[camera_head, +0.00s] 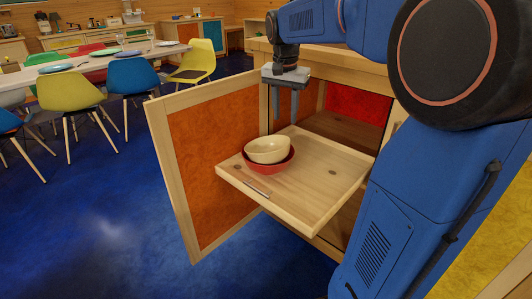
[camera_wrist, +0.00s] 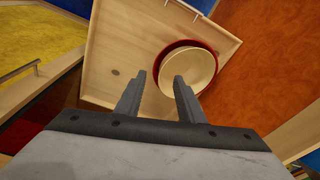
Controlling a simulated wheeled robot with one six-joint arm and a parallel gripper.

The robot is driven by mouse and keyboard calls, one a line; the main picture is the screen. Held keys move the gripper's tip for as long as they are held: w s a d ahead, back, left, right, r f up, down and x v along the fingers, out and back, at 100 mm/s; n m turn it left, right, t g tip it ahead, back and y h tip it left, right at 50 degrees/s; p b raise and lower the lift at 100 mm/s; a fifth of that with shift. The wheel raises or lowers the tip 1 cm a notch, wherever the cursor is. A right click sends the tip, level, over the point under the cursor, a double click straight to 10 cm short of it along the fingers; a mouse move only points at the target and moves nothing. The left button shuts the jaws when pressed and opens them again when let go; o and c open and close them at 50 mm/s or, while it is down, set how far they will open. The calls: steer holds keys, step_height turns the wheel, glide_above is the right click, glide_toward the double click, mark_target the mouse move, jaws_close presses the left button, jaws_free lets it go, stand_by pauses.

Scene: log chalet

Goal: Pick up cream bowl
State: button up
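The cream bowl (camera_head: 266,148) sits inside a red bowl (camera_head: 285,165) on a pulled-out wooden drawer or tray (camera_head: 322,178). In the wrist view the cream bowl (camera_wrist: 190,72) shows its open inside, with the rim of the red bowl (camera_wrist: 166,54) around part of it. My gripper (camera_head: 284,117) hangs pointing down above the drawer, to the right of and higher than the bowls. In the wrist view its two fingers (camera_wrist: 157,78) are apart with nothing between them, and the right fingertip overlaps the cream bowl's near edge in the picture. Contact cannot be seen.
An open cabinet door (camera_head: 208,160) with an orange panel stands left of the drawer. A thin metal handle (camera_head: 256,187) is at the drawer's front. A dining table (camera_head: 100,66) with several colored chairs stands at the back left. Blue floor (camera_head: 100,220) is clear in front.

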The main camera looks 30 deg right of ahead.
mark_target(286, 145)
steer(key=shift+m, duration=0.6)
steer(key=w+d+f, duration=0.1)
steer(key=f, duration=0.4)
steer(key=w+d+f, duration=0.1)
steer(key=w+f, duration=0.1)
steer(key=f, duration=0.4)
steer(key=w+d+f, duration=0.2)
steer(key=f, duration=0.4)
steer(key=shift+f, duration=0.1)
jaws_close()
